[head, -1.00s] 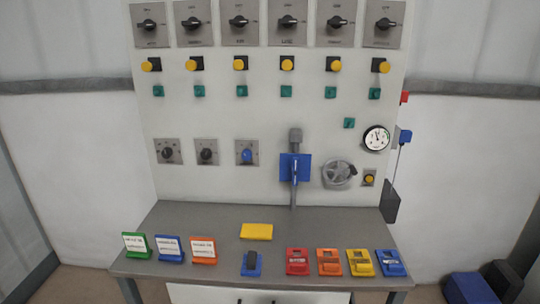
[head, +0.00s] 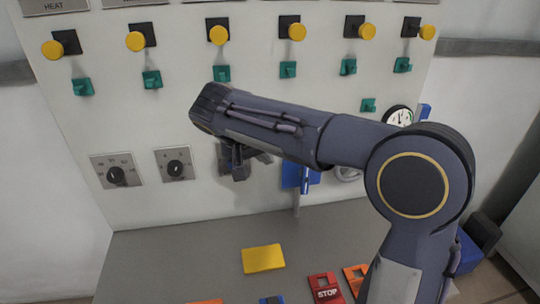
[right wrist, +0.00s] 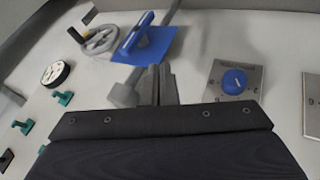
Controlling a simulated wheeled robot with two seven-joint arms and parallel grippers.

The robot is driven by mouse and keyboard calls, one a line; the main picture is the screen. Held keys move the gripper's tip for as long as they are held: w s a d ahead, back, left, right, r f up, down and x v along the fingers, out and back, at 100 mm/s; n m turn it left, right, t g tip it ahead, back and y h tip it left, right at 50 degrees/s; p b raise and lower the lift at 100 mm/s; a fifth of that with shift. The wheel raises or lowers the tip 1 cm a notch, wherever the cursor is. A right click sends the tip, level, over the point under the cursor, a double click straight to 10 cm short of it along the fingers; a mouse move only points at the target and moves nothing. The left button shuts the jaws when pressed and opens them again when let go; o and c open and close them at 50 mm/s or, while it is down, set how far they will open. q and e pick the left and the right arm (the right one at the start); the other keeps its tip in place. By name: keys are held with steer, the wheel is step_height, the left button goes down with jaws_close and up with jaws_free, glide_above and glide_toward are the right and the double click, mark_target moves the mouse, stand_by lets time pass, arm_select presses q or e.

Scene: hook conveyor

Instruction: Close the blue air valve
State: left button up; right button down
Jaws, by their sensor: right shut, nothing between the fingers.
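The blue air valve, a blue lever (right wrist: 135,33) over a blue plate (right wrist: 158,46) on a grey vertical pipe, shows in the right wrist view. Its lever runs roughly in line with the pipe. In the head view my right arm covers most of the valve; only the lower part of the blue plate (head: 290,176) and lever (head: 305,181) shows. My right gripper (head: 243,160) is in front of the panel, left of the valve. In the wrist view its fingers (right wrist: 160,84) are shut and empty, apart from lever and plate. My left gripper is out of view.
A blue knob (right wrist: 235,82) on a grey plate is beside my fingers. A handwheel (right wrist: 100,40) and gauge (right wrist: 56,73) sit beyond the valve. Yellow buttons and green switches line the panel above. The bench (head: 170,260) holds a yellow block (head: 263,258) and coloured stands.

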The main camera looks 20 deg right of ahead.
steer(key=shift+r, duration=0.1)
steer(key=p, duration=0.1)
glide_toward(306, 178)
steer(key=w+a+f, duration=0.2)
steer(key=w+f, duration=0.1)
steer(key=d, duration=0.2)
steer(key=d+p, duration=0.1)
steer(key=d, duration=0.1)
steer(key=shift+s+f, duration=0.15)
steer(key=shift+f, duration=0.05)
